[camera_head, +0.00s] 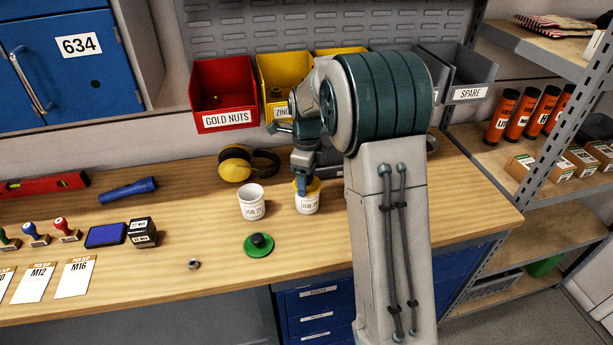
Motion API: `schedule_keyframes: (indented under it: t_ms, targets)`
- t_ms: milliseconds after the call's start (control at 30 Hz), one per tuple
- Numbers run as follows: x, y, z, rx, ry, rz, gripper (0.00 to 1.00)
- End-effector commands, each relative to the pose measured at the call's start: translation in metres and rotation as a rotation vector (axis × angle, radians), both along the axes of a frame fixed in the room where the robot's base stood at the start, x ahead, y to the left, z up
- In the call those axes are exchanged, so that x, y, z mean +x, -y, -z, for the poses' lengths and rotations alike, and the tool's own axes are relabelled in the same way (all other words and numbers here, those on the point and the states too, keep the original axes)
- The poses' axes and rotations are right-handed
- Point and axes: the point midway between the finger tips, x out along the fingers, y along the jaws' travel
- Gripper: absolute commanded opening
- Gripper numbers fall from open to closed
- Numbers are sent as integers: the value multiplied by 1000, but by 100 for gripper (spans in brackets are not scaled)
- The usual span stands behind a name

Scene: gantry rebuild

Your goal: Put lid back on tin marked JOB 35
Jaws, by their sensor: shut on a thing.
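Two white tins stand side by side on the wooden bench. The left tin (251,204) is open at the top. The right tin (307,205) has a yellow lid (314,186) at its mouth. Both carry JOB labels whose numbers are too small to read surely. My gripper (301,188) points down at the right tin's top and is shut on the yellow lid; its fingers hide part of it. I cannot tell whether the lid is fully seated. A green lid (259,245) with a black knob lies on the bench in front of the tins.
Yellow ear defenders (236,164) lie behind the left tin. A metal nut (194,264), stamps, a blue ink pad (106,235) and a torch (128,189) lie to the left. Bins (223,93) hang behind. My arm hides the bench at right; the front middle is mostly clear.

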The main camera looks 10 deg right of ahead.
Motion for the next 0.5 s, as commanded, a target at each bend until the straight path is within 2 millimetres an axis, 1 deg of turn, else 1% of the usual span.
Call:
schedule_keyframes:
  t_ms: [200,233,300,500]
  targets:
    - [0,0,0,0,0,0,46]
    - [0,0,0,0,0,0,76]
    - [0,0,0,0,0,0,93]
    - [0,0,0,0,0,0,93]
